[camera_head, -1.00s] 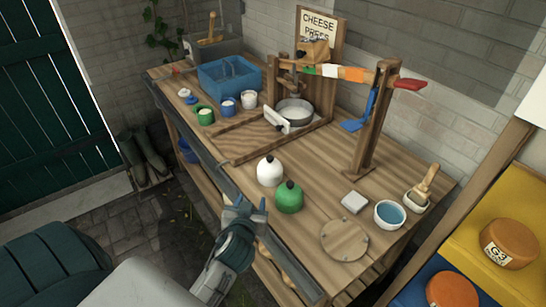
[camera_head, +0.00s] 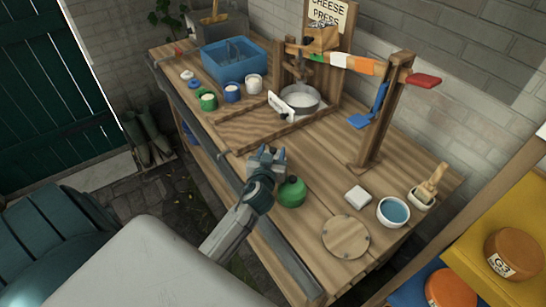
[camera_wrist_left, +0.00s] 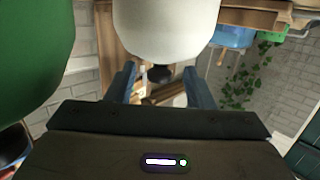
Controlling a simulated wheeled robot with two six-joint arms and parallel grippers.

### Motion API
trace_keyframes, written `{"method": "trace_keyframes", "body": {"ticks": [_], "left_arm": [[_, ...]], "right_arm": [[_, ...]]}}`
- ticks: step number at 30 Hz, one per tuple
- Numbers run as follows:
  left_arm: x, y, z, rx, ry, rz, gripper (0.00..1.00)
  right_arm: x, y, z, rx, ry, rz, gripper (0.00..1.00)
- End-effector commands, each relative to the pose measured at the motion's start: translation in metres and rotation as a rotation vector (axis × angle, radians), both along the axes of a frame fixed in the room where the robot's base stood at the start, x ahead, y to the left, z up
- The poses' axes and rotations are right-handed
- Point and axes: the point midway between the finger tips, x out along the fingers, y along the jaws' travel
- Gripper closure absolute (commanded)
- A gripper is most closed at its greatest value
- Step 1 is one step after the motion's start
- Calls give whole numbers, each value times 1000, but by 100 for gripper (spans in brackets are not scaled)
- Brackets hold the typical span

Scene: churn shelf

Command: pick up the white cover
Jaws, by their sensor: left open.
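The white cover (camera_wrist_left: 165,28) is a smooth white dome with a dark knob (camera_wrist_left: 161,74), large at the top of the left wrist view. In the head view it is hidden behind my left gripper (camera_head: 266,154). That gripper is open, with its two fingers on either side of the knob in the left wrist view (camera_wrist_left: 161,86). I cannot tell whether they touch it. The right gripper is not in view.
A green cover (camera_head: 291,193) stands close beside my left gripper and also fills the left of the wrist view (camera_wrist_left: 32,50). A round wooden board (camera_head: 346,237), white block (camera_head: 358,195) and blue-filled bowl (camera_head: 393,212) lie to the right. The press post (camera_head: 381,125) stands behind.

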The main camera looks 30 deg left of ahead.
Motion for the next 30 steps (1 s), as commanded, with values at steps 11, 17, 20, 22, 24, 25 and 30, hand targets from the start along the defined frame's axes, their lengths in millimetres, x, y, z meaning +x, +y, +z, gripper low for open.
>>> {"method": "trace_keyframes", "body": {"ticks": [11, 17, 20, 22, 24, 25, 30], "left_arm": [[28, 10, -5, -2, 0, -2, 52], [28, 10, -5, -2, 0, -2, 62], [28, 10, -5, -1, 0, -1, 82], [28, 10, -5, -1, 0, -1, 96], [28, 10, -5, -1, 0, -1, 100], [28, 10, -5, -1, 0, -1, 100], [28, 10, -4, -1, 0, -1, 100]], "right_arm": [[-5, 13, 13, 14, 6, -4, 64], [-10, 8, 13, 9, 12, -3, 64], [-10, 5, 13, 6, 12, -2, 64], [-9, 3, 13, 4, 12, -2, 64], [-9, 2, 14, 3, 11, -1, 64], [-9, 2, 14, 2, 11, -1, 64], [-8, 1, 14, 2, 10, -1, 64]]}}
